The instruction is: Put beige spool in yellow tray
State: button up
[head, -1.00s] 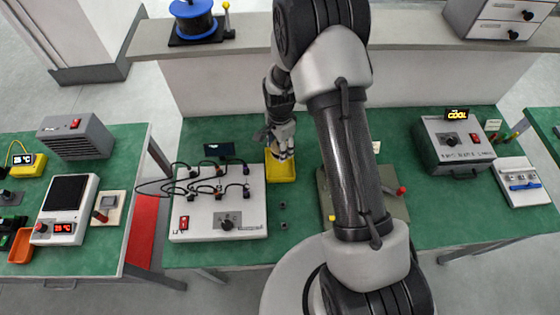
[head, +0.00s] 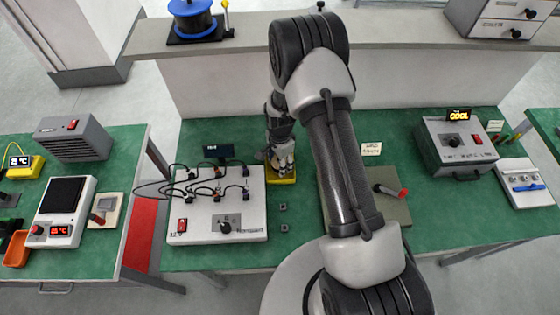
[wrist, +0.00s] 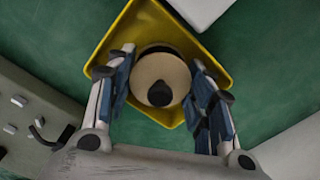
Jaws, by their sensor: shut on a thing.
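The beige spool (wrist: 173,69) is round with a dark centre and shows in the wrist view between my fingers. My gripper (wrist: 162,82) is shut on it, with a blue-padded finger on each side. The yellow tray (wrist: 214,62) lies around and beneath the spool in that view. In the head view the yellow tray (head: 284,181) sits on the green bench just right of the white wired unit, and my gripper (head: 281,167) is low over it. My fingers hide the spool there. I cannot tell whether the spool touches the tray floor.
The white unit with black cables (head: 217,205) stands close left of the tray. A grey-green plate with a red-handled lever (head: 390,190) is to the right, partly behind my arm. Two small dark pieces (head: 283,207) lie in front of the tray. A shelf (head: 420,30) runs behind.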

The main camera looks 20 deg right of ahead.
jog(key=o, duration=0.7)
jog(key=shift+o, duration=0.2)
notch_tip(320, 180, up, 12)
jog(key=shift+f+p, duration=0.1)
jog(key=shift+p, duration=1.15)
jog(key=s+r+n+t, duration=0.1)
jog(key=s+r+n, duration=0.25)
jog(key=r, duration=0.85)
jog(key=s+r+n+t, duration=0.1)
jog(key=s+r+n, duration=0.3)
jog(key=r, duration=0.7)
jog(key=s+r+n+t, duration=0.1)
jog(key=s+r+n, duration=0.2)
jog(key=s, duration=0.6)
jog(key=s+r+n+t, duration=0.1)
jog(key=s+r+n, duration=0.3)
jog(key=s, duration=0.5)
jog(key=shift+s+r+t, duration=0.3)
jog(key=shift+s+r, duration=0.05)
jog(key=shift+r, duration=0.45)
